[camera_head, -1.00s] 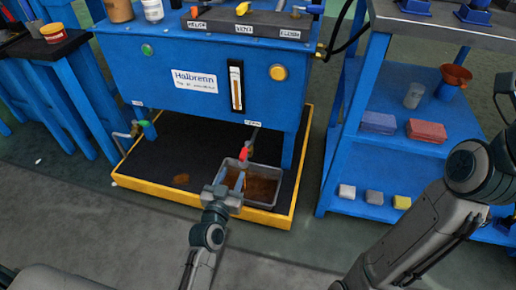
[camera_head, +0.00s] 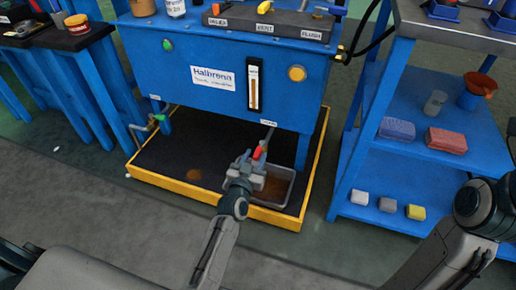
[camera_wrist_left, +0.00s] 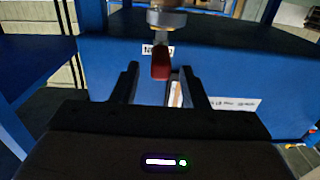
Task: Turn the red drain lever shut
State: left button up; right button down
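The red drain lever (camera_head: 258,152) hangs from the drain pipe under the front of the blue tank (camera_head: 285,108), above a grey tray (camera_head: 287,193) of brown liquid. In the left wrist view the lever (camera_wrist_left: 161,62) points along the view below a metal fitting (camera_wrist_left: 166,18). My left gripper (camera_head: 249,158) is at the lever in the head view. In the wrist view its two dark fingers (camera_wrist_left: 160,70) are apart, with the lever showing between their tips; I see no contact. My right arm is at the right edge; its gripper is out of view.
A yellow-edged drip tray (camera_head: 318,170) surrounds the area under the tank. A green-handled valve (camera_head: 160,117) is at the left leg. A blue shelf rack (camera_head: 400,170) with bricks and cups stands to the right. The floor in front is clear.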

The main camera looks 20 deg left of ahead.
aim_at(258, 151)
pick_arm(q)
jog(key=shift+w, duration=1.7)
grip_shut()
